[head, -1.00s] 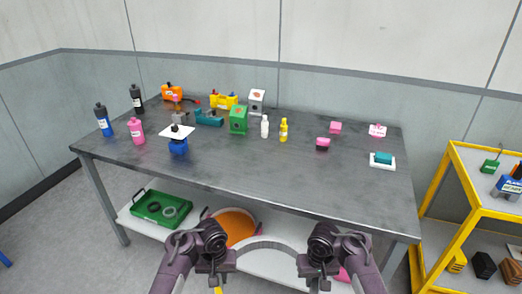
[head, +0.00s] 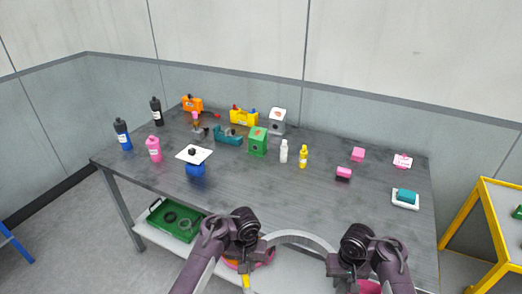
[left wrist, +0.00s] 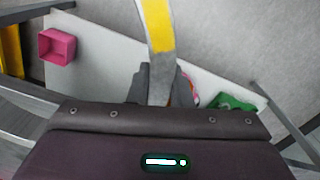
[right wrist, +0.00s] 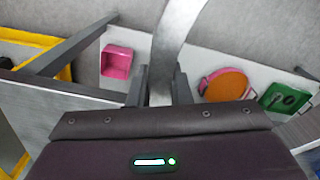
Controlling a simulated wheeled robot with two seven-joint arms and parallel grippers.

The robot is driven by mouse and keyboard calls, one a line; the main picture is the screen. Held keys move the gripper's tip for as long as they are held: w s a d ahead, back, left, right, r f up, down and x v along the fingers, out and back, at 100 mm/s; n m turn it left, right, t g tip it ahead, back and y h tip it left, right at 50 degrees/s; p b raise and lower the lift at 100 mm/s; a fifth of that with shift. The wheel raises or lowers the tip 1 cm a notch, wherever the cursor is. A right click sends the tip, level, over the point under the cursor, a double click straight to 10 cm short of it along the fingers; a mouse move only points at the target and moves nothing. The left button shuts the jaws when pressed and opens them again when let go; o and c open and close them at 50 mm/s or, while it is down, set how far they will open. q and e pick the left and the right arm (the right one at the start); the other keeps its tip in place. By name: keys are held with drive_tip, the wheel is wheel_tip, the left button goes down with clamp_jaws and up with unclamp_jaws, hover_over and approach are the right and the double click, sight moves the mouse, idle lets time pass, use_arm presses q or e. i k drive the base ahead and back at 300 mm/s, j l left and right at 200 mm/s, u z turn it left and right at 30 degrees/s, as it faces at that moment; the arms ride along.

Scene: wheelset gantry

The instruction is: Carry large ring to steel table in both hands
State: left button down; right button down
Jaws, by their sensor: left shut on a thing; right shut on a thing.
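The large grey ring (head: 296,238) is held up between my two grippers, its far arc showing in front of the steel table's (head: 310,195) front edge. My left gripper (head: 256,264) is shut on the ring's left side, and my right gripper (head: 340,268) on its right side. In the left wrist view the ring's band (left wrist: 157,65), with a yellow patch, runs between the fingers. In the right wrist view its plain grey band (right wrist: 170,55) does the same. The ring's near part is out of the head view.
Bottles, a blue stand (head: 196,168), a green box (head: 258,142) and pink blocks stand on the table. Its front middle is clear. Below, a shelf bears a green tray (head: 160,229) and a pink bin (right wrist: 117,63). A yellow rack (head: 484,205) stands at right.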

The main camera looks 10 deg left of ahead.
sight(300, 208)
drive_tip(key=i, duration=1.1)
